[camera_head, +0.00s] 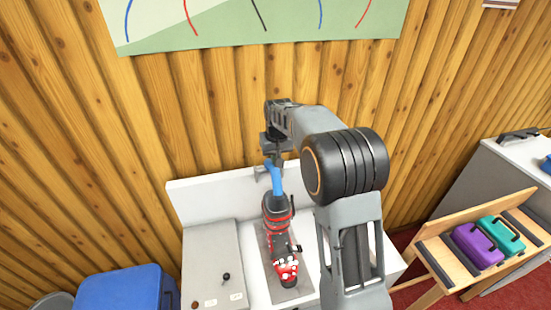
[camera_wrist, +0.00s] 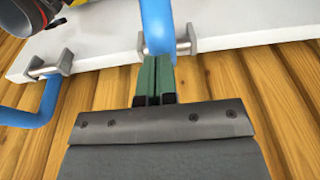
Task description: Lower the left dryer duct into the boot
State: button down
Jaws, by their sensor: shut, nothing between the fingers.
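My gripper (camera_head: 272,158) is above the back of the bench. In the wrist view its green fingers (camera_wrist: 157,65) are shut together with nothing between them. A blue duct (camera_wrist: 157,25) passes just beyond the fingertips at a grey bracket (camera_wrist: 185,42); I cannot tell whether they touch. I take it for the left duct (camera_head: 277,180). In the head view it runs down to the top of a dark boot with red bands (camera_head: 272,222); whether its end is inside is unclear. A second blue duct (camera_wrist: 40,108) is at another bracket (camera_wrist: 50,66).
A white back panel (camera_head: 200,196) stands before a wooden wall. A grey panel with a black knob (camera_head: 226,276) lies left of the boot, a blue box (camera_head: 120,290) further left. A wooden rack (camera_head: 450,270) with purple and teal cases is at right. My arm hides the bench's right part.

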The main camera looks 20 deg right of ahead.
jog(key=shift+s+f, duration=0.2)
jog(key=shift+f, duration=0.35)
jog(key=shift+f, duration=0.1)
